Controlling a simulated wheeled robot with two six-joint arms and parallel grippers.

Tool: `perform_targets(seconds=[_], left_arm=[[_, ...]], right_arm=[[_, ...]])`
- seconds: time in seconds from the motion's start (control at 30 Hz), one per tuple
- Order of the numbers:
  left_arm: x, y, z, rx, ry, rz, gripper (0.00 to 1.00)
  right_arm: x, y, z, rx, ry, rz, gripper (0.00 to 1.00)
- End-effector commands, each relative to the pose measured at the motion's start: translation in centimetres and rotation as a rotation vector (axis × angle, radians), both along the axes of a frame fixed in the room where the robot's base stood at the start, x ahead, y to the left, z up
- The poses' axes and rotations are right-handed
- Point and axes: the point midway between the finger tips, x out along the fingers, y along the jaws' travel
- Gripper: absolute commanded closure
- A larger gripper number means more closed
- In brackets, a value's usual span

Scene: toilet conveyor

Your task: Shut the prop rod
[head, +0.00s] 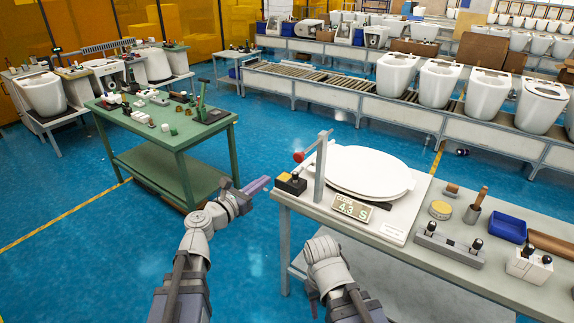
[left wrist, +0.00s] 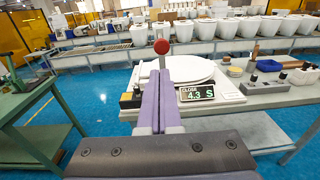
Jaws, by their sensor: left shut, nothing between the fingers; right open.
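The prop rod (head: 321,168) is a grey upright bar at the left of a white toilet seat (head: 365,171) on a bench-top rig. A red knob (head: 299,157) shows beside the rod; in the left wrist view the red knob (left wrist: 161,46) appears straight beyond my fingertips. The seat lies flat. My left gripper (head: 262,184) has its purple fingers together and empty, left of the rig and apart from the knob. Its shut fingers also show in the left wrist view (left wrist: 160,74). My right arm is in front of the bench; its fingers are hidden.
A display (head: 352,209) reads "CLOSE 4.3 S". A button box (head: 291,184) sits at the bench's left corner. A blue bin (head: 507,228) and tools lie to the right. A green table (head: 165,125) stands left, with clear blue floor between. Toilets line the conveyor behind.

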Motion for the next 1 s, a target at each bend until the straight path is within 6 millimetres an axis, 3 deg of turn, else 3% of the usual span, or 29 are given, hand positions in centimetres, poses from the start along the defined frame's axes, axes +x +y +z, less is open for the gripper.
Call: perform_targets(seconds=[0.17, 0.6, 0.8, 1.0], left_arm=[[1.7, -1.1, -0.1, 0.003, -0.001, -0.004, 1.00], [9.1, -5.7, -0.4, 0.007, -0.001, -0.005, 1.00], [11.0, -7.0, -0.5, 0.007, -0.001, -0.004, 1.00], [11.7, -7.5, -0.5, 0.007, -0.001, -0.004, 1.00]], right_arm=[[0.0, 0.0, -0.1, 0.000, 0.000, 0.000, 0.50], [0.0, 0.0, -0.4, 0.000, 0.000, 0.000, 0.50], [0.0, 0.0, -0.4, 0.000, 0.000, 0.000, 0.50], [0.0, 0.0, -0.4, 0.000, 0.000, 0.000, 0.50]])
